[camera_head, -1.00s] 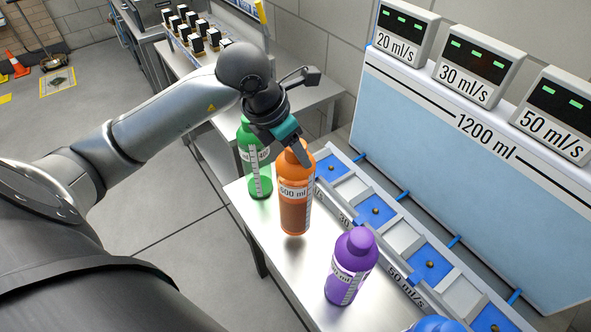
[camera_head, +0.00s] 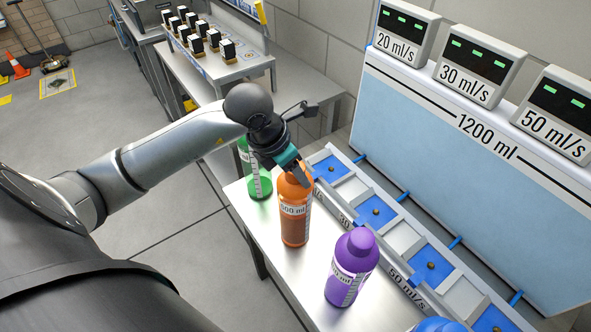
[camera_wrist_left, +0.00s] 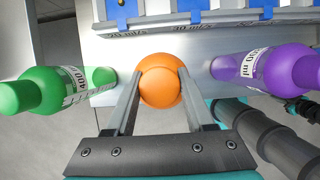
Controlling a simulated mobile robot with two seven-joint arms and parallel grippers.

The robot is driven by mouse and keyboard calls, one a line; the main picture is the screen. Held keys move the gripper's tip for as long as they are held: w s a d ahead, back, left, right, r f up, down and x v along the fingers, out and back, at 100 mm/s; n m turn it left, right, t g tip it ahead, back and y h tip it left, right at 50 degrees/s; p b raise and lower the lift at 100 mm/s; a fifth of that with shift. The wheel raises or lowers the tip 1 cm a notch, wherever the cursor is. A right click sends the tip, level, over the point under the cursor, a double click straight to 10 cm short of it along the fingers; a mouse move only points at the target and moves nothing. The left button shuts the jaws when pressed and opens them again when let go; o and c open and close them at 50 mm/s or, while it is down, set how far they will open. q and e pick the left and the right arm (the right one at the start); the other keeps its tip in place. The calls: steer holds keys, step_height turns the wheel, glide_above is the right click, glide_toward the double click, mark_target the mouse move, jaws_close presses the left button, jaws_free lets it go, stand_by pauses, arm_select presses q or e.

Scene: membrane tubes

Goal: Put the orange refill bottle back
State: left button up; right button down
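The orange bottle (camera_head: 294,222), labelled 500 ml, is upright at the steel table between the green bottle (camera_head: 260,184) and the purple bottle (camera_head: 352,268). My left gripper (camera_head: 301,176) is shut on its top, one finger on each side. In the left wrist view the round orange top (camera_wrist_left: 159,86) sits between the fingertips (camera_wrist_left: 159,75). The bottle's base is at or very near the tabletop; I cannot tell whether it touches. The green bottle is partly hidden behind my gripper. My right gripper is not in view.
A row of blue and grey slots (camera_head: 376,211) runs along the table's back edge, below the 1200 ml tank (camera_head: 470,150). A blue bottle (camera_head: 437,325) shows at the bottom edge. Bare tabletop (camera_head: 285,268) lies in front of the bottles.

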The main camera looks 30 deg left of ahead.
arm_select(q)
steer(key=o, duration=0.4)
steer(key=shift+r, duration=0.2)
steer(key=v, duration=1.2)
steer(key=shift+p, duration=0.3)
